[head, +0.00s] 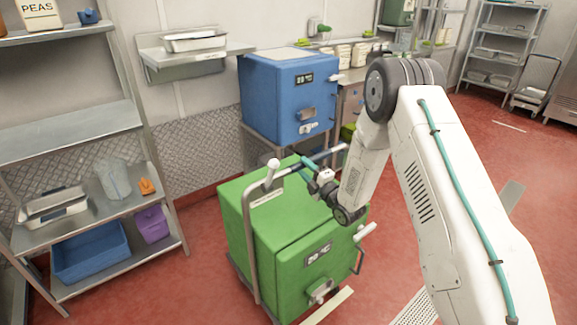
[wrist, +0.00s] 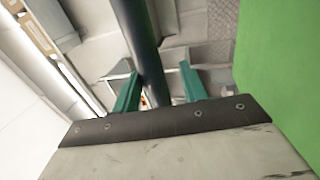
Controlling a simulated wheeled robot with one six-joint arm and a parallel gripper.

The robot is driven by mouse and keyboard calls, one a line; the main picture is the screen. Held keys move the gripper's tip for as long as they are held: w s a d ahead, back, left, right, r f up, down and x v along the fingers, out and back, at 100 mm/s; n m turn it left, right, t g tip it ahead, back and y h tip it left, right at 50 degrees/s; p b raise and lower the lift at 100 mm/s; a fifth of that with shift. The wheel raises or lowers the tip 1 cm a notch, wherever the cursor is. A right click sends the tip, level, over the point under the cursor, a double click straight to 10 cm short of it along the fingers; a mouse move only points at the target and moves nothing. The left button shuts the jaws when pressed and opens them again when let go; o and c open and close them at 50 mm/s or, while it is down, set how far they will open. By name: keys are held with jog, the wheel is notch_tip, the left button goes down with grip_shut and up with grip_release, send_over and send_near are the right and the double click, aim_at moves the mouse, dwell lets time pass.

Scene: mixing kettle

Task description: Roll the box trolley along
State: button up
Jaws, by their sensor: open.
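The box trolley is a green insulated box (head: 290,215) on a wheeled frame, standing on the red floor in the middle of the head view. Its push handle (head: 272,185) rises at the back left, with a crossbar along the top. My gripper (head: 309,168) is at this crossbar, above the green box. In the wrist view, the dark bar (wrist: 140,40) runs between the two teal fingers of my gripper (wrist: 160,80). The fingers are open, one on each side of it. The box's green side (wrist: 285,70) fills the right edge there. The trolley's far wheels are hidden.
A blue insulated box (head: 290,95) stands behind the trolley, close to it. A metal shelf rack (head: 75,130) with trays and bins is at the left. Red floor (head: 210,265) lies free between rack and trolley, and more is open at the right. A wire rack (head: 500,55) stands far right.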

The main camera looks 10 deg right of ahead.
jog(key=w+m+h, duration=0.1)
jog(key=h, duration=0.1)
jog(key=w+d+r+m+t+h, duration=0.1)
jog(key=w+m+h, duration=0.1)
jog(key=h, duration=0.1)
jog(key=w+d+m+t+h, duration=0.1)
jog(key=m+h, duration=0.1)
jog(key=shift+w+r+h, duration=0.15)
jog(key=shift+w+h, duration=0.05)
jog(key=shift+h, duration=0.2)
grip_shut()
